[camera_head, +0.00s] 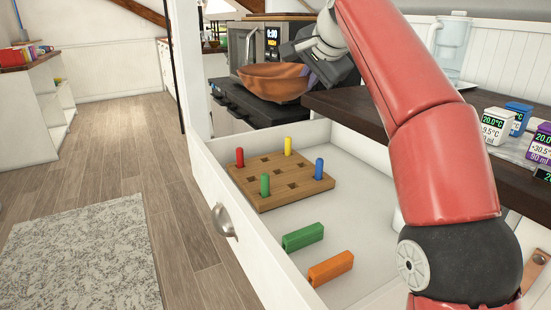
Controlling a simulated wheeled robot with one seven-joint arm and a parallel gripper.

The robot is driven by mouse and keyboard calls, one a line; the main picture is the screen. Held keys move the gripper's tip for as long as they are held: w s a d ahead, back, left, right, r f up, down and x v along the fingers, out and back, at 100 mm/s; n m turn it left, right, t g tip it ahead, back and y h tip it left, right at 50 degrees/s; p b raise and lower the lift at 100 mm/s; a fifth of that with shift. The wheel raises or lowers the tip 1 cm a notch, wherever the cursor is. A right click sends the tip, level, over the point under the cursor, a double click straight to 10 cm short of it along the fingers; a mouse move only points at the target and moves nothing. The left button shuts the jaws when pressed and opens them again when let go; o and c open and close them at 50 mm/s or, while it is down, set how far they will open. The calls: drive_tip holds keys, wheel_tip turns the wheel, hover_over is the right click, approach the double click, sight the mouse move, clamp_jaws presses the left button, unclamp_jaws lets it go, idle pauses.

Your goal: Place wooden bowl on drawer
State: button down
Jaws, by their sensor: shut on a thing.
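The brown wooden bowl (268,80) is upright at the top middle of the head view, beyond the drawer's far end and in front of the dark stove front. My gripper (309,75) is at the bowl's right side, shut on its rim; the fingertips are small and partly hidden. The open white drawer (354,158) is nearer to me, below the bowl. It holds a wooden peg board (265,196) with several coloured pegs, a green block (302,237) and an orange block (330,268). Part of the drawer is hidden behind my red arm.
A dark countertop (345,104) overhangs the drawer on the right, with several coloured labelled containers (497,126) and a clear pitcher (450,45). A microwave (256,42) stands behind the bowl. The drawer floor has bare room right of the board. Open wooden floor lies left.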

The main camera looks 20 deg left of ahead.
drive_tip(key=shift+w+a+f, duration=0.1)
drive_tip(key=shift+w, duration=0.1)
drive_tip(key=shift+f, duration=0.3)
wheel_tip(320, 180, down, 19)
drive_tip(key=shift+b, duration=1.15)
drive_tip(key=c, duration=1.6)
unclamp_jaws()
drive_tip(key=shift+f, duration=0.1)
drive_tip(key=v, duration=1.2)
drive_tip(key=shift+s, duration=0.15)
